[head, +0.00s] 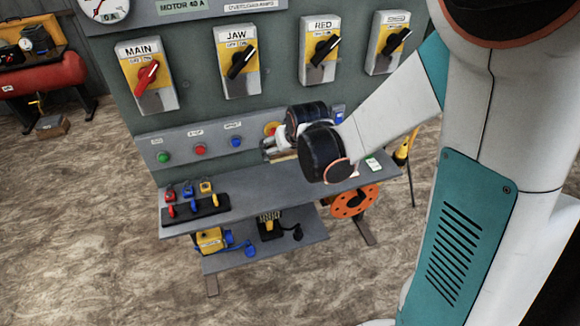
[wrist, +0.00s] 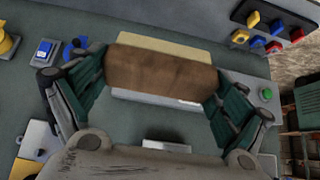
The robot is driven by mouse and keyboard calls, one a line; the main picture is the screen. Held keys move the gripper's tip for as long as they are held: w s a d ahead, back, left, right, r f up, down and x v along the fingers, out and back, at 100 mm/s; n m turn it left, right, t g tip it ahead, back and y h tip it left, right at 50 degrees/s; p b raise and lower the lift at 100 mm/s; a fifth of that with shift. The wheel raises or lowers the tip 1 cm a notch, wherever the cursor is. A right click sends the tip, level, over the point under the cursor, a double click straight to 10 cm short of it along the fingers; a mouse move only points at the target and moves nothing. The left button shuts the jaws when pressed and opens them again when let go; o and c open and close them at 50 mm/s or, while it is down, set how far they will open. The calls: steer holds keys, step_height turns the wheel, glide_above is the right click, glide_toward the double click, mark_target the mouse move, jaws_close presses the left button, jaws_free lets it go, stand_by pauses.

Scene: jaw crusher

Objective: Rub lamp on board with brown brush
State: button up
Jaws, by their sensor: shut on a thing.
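My gripper (wrist: 158,82) is shut on the brown brush (wrist: 160,70), a brown block with a pale cream strip along one long side. Its pads press the two short ends. In the head view my gripper (head: 277,145) is in front of the board (head: 221,103), above the bench, partly hidden by my wrist. The board holds green (head: 164,157), red (head: 200,149) and blue (head: 236,142) round pieces in a row; which one is the lamp I cannot tell. In the wrist view the brush hides part of the board. Contact cannot be judged.
The grey bench (head: 250,196) below carries a dark rack (head: 196,210) with padlocks at its left. A yellow box (head: 209,241) is on the lower shelf. Rotary switches, including a red-handled one (head: 147,78), line the upper board. Open floor lies to the left.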

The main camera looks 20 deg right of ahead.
steer(key=w+r+t+p, duration=0.2)
steer(key=r+t+p, duration=0.15)
steer(key=r, duration=0.85)
steer(key=w+r+t+p, duration=0.2)
steer(key=w+r+p, duration=0.15)
steer(key=r, duration=0.75)
steer(key=w+r+t+p, duration=0.25)
steer(key=r+p, duration=0.25)
steer(key=r, duration=0.7)
steer(key=s+r+t+p, duration=0.3)
steer(key=r+t+p, duration=0.15)
steer(key=r, duration=1.25)
steer(key=s+r+t+p, duration=0.25)
steer(key=r+p, duration=0.35)
steer(key=r, duration=1)
steer(key=w+b, duration=0.1)
steer(key=w, duration=0.5)
steer(key=shift+w+b, duration=0.2)
steer(key=shift+b, duration=0.2)
steer(key=shift+w+r, duration=0.1)
steer(key=shift+w, duration=1)
steer(key=d, duration=0.7)
steer(key=shift+d+b, duration=0.3)
steer(key=shift+b, duration=0.1)
steer(key=shift+a, duration=0.1)
